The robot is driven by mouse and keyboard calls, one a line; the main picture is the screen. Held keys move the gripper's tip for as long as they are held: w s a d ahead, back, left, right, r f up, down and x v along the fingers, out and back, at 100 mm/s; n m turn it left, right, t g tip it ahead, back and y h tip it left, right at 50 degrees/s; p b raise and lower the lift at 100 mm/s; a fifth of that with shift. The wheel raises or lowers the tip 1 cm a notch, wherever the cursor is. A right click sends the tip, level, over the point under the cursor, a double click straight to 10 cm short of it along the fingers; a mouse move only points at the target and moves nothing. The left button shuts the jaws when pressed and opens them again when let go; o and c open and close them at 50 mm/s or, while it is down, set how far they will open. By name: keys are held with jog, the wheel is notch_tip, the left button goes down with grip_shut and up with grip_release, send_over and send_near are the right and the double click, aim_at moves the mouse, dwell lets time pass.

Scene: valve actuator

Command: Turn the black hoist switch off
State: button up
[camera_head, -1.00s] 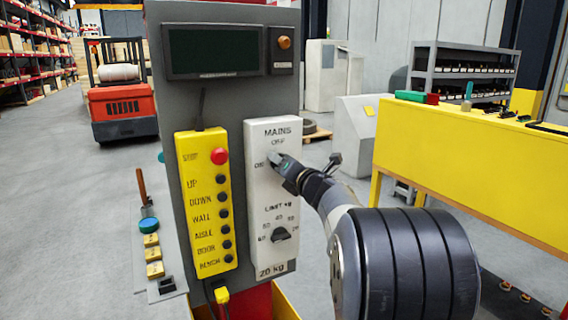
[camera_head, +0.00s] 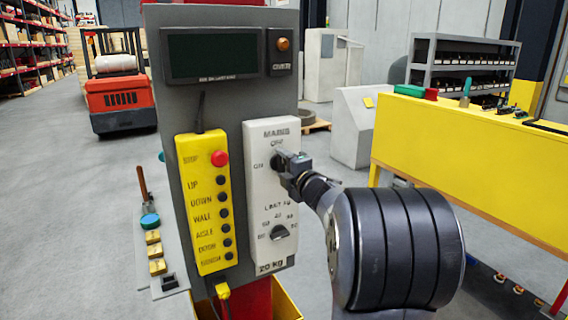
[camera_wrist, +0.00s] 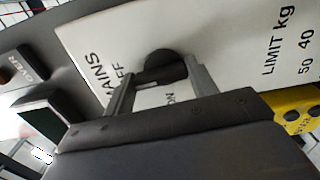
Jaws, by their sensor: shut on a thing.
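The black hoist switch (camera_head: 278,158) is a round knob under the word MAINS on the white switch panel (camera_head: 258,135). OFF is printed above it and ON to its left. My gripper (camera_head: 290,170) reaches it from the right and is shut on it. In the wrist view, the black knob (camera_wrist: 163,64) lies between the two grey fingers of my gripper (camera_wrist: 160,88). Parts of the OFF and ON labels show beside it. The fingers cover part of the knob, and I cannot tell which label it points to.
Below is a black LIMIT kg dial (camera_head: 280,232). A yellow button pendant (camera_head: 205,215) with a red stop button hangs left of the panel. An orange lamp (camera_head: 283,44) and dark display (camera_head: 213,56) are above. A yellow bench (camera_head: 450,165) stands at right.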

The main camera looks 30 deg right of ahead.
jog(key=shift+m, duration=0.4)
jog(key=o, duration=1)
jog(key=s+b, duration=0.1)
jog(key=s, duration=0.4)
jog(key=s+b, duration=0.1)
jog(key=s, duration=0.5)
jog(key=shift+d, duration=0.2)
jog(key=shift+w, duration=0.15)
jog(key=w+p, duration=0.1)
jog(key=w, duration=0.4)
jog(key=w+p, duration=0.1)
jog(key=w, duration=0.4)
jog(key=shift+w+a, duration=0.2)
jog(key=shift+w, duration=0.15)
jog(key=shift+s, duration=0.1)
